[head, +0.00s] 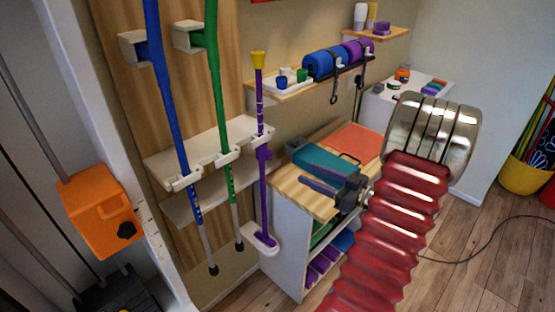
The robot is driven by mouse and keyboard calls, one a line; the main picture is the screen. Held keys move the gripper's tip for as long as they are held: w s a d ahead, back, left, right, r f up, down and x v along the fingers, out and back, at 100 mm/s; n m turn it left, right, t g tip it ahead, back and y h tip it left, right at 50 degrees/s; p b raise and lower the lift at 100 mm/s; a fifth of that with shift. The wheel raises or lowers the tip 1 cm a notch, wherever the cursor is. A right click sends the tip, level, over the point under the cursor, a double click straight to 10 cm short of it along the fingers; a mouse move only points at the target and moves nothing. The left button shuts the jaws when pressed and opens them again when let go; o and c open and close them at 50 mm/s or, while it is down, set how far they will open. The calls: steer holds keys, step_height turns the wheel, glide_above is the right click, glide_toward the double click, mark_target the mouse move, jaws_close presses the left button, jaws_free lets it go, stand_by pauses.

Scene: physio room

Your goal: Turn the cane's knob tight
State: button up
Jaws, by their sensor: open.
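A purple cane (262,205) with a yellow handle hangs upright on the wall rack, its foot in a white holder. It has a purple collar (263,153) partway down; whether a knob sticks out there is too small to tell. A blue cane (168,95) and a green cane (219,100) hang to its left. My gripper (318,178) is right of the purple cane, apart from it in the picture.
The white rack shelf (160,160) holds the canes. An orange block (97,212) with a black knob (127,231) is at far left. A wall shelf (267,93) juts out above.

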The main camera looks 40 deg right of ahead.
mark_target(272, 157)
stand_by(0.4)
steer(key=x, duration=1.3)
steer(key=shift+w, duration=0.4)
steer(key=shift+c, duration=0.5)
steer(key=c, duration=1)
